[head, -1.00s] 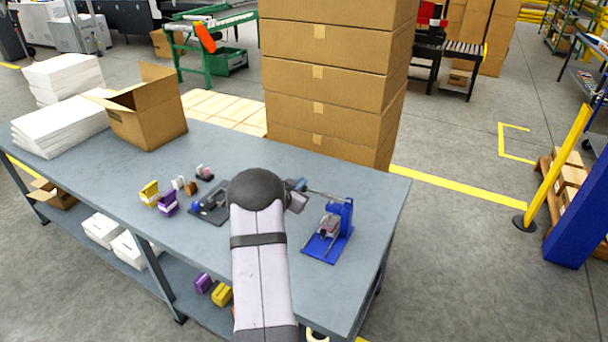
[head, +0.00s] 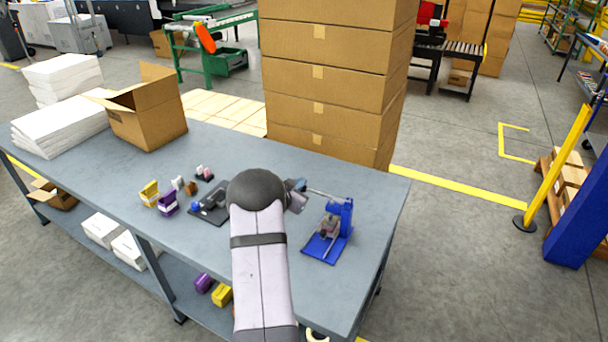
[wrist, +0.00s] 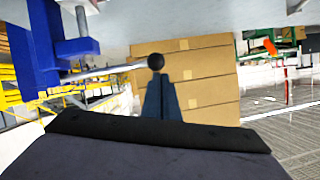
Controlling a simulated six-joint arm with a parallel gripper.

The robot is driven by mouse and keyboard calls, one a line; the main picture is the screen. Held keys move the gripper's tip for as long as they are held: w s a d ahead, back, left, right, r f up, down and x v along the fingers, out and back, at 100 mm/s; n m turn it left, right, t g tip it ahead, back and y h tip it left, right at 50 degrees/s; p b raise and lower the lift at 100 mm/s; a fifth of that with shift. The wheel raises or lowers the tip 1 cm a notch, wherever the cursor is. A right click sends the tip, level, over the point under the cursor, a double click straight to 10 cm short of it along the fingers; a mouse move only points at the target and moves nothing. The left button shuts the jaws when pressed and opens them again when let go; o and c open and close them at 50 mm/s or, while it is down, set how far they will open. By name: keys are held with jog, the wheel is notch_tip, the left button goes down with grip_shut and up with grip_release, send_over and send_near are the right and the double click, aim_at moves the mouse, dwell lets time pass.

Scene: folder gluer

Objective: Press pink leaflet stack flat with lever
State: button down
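The blue lever press (head: 342,218) stands near the right end of the bench. Its thin metal lever (head: 328,195) runs left from the top of the post to my gripper (head: 297,190). In the wrist view the lever (wrist: 110,69) ends in a black ball knob (wrist: 156,61). My gripper's fingers (wrist: 162,85) are close together, with their tips just at the knob; whether they touch it is unclear. A small greyish-pink piece (head: 328,228) sits under the press head on the blue base; the leaflet stack there is too small to make out clearly.
Left of my arm are a dark tray with a blue piece (head: 208,206), a purple holder (head: 167,203), a yellow holder (head: 149,192) and small items. An open carton (head: 150,115) and white paper stacks (head: 62,128) are at the far left. Tall cartons (head: 325,115) stand behind the bench.

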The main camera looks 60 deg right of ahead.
jog(key=shift+w+a+f, duration=0.1)
jog(key=shift+a+f, duration=0.15)
jog(key=shift+f, duration=0.3)
notch_tip(320, 180, up, 5)
jog(key=p, duration=0.3)
jog(key=b+v, duration=0.3)
jog(key=v, duration=0.6)
jog(key=shift+w+r, duration=0.25)
jog(key=shift+r, duration=0.05)
jog(key=shift+d, duration=0.1)
